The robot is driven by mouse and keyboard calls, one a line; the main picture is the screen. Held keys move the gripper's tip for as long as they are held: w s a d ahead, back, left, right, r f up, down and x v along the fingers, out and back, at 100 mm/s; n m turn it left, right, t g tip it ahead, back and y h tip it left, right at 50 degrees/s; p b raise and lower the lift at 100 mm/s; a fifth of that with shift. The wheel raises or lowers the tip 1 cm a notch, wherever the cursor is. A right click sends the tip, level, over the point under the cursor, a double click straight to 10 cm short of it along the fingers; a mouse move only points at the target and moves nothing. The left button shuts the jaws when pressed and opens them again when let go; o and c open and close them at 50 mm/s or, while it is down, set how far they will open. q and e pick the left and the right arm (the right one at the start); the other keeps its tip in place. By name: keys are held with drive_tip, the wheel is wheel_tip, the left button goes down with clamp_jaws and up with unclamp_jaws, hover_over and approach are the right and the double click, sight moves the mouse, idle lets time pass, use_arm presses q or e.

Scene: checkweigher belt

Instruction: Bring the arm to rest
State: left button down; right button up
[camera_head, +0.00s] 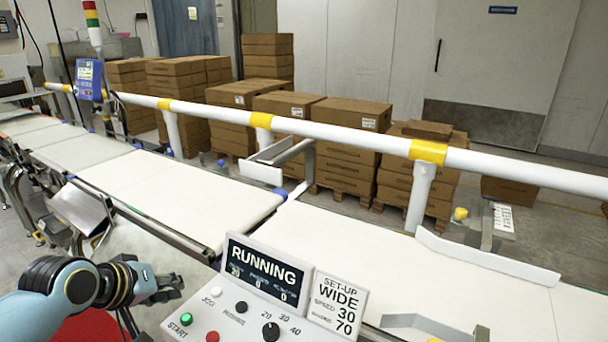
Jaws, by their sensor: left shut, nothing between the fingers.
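My left arm comes in from the lower left, blue with black joints. My left gripper (168,287) is dark and shut with nothing in it. It hangs in front of the belt's near edge, left of the control panel (200,318). It looks apart from both. My right gripper is not in this view.
The white conveyor belt (345,245) runs across the view and looks empty. The panel's screen (262,272) reads RUNNING, beside a SET-UP WIDE card (337,305). A white rail (345,137) runs behind the belt. Stacked cardboard boxes (345,150) stand beyond it.

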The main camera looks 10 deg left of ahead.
use_arm(q)
drive_tip(key=s+d+r+m+g+y, duration=0.1)
drive_tip(key=s+r+m+g, duration=0.1)
drive_tip(key=s, duration=0.6)
drive_tip(key=s+d+r+m+g+y, duration=0.1)
drive_tip(key=s+r+m, duration=0.2)
drive_tip(key=s, duration=0.6)
drive_tip(key=s+d+r+m+g, duration=0.2)
drive_tip(key=s, duration=0.6)
wheel_tip(320, 180, down, 36)
drive_tip(key=s+a+g+b, duration=0.1)
drive_tip(key=s+a+b, duration=0.15)
drive_tip(key=b, duration=0.85)
drive_tip(key=s+f+g+b, duration=0.1)
drive_tip(key=s+f+b, duration=0.3)
drive_tip(key=s+f, duration=0.5)
drive_tip(key=s+a+f+b, duration=0.1)
drive_tip(key=s+f+b, duration=0.3)
drive_tip(key=s+f, duration=0.5)
wheel_tip(320, 180, down, 8)
drive_tip(key=shift+s+a+r+g, duration=0.2)
drive_tip(key=shift+a+r+g, duration=0.05)
drive_tip(key=shift+g, duration=0.15)
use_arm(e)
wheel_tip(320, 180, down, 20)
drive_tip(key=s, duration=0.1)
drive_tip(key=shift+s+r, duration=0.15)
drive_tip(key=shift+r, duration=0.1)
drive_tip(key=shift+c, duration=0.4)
